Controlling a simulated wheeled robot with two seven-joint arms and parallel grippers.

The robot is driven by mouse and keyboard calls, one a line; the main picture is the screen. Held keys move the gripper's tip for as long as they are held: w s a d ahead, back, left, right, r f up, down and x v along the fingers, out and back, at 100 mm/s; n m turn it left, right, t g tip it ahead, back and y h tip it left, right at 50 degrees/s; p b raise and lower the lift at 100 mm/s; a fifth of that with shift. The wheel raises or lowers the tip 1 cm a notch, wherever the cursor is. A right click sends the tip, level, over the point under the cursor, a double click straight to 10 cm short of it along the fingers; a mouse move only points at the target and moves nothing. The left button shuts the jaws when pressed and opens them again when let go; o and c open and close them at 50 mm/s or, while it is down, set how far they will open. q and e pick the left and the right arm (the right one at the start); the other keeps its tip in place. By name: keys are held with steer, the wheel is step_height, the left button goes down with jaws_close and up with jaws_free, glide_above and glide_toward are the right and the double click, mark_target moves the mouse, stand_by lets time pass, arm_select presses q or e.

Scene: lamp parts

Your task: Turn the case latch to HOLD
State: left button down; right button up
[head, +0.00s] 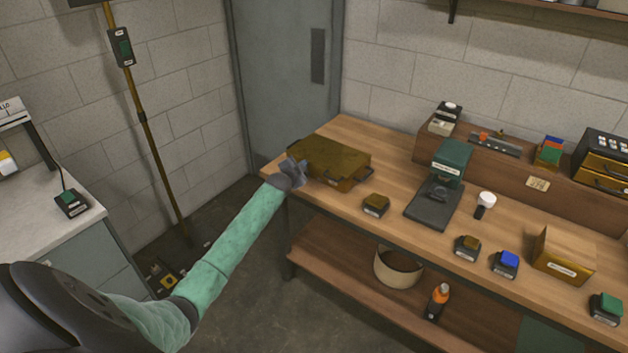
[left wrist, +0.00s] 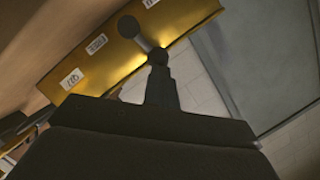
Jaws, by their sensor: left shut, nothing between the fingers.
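The case (head: 335,158) is a flat brown-gold box at the left end of the wooden workbench. In the left wrist view its golden side (left wrist: 110,65) slants across the top. A grey latch (left wrist: 130,28) with a round end and a short arm is on that side. My left gripper (head: 296,169) is at the case's left front side. In the left wrist view the left gripper (left wrist: 158,58) is shut and empty, with its tip overlapping the latch arm; I cannot tell if they touch.
A small dark block with a brown top (head: 376,204) stands right of the case. A dark green stand (head: 450,165), a white-headed bulb (head: 486,200) and an open cardboard box (head: 563,255) are farther right. A grey door (head: 285,80) is behind the bench's left end.

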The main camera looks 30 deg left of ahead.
arm_select(q)
steer(key=shift+a, duration=0.15)
arm_select(e)
steer(key=shift+w+a, duration=0.15)
steer(key=shift+a, duration=0.05)
stand_by(0.5)
arm_select(q)
steer(key=shift+a+n, duration=0.1)
steer(key=shift+n, duration=0.2)
arm_select(e)
steer(key=shift+s, duration=0.25)
steer(key=shift+s+d, duration=0.15)
steer(key=shift+s, duration=0.05)
arm_select(q)
steer(key=shift+a, duration=0.1)
arm_select(e)
steer(key=shift+w, duration=0.2)
arm_select(q)
steer(key=shift+n, duration=0.3)
arm_select(e)
steer(key=shift+w+r, duration=0.15)
steer(key=shift+w, duration=0.5)
arm_select(q)
steer(key=shift+h, duration=0.3)
arm_select(e)
steer(key=shift+s+a, duration=0.1)
steer(key=shift+a, duration=0.1)
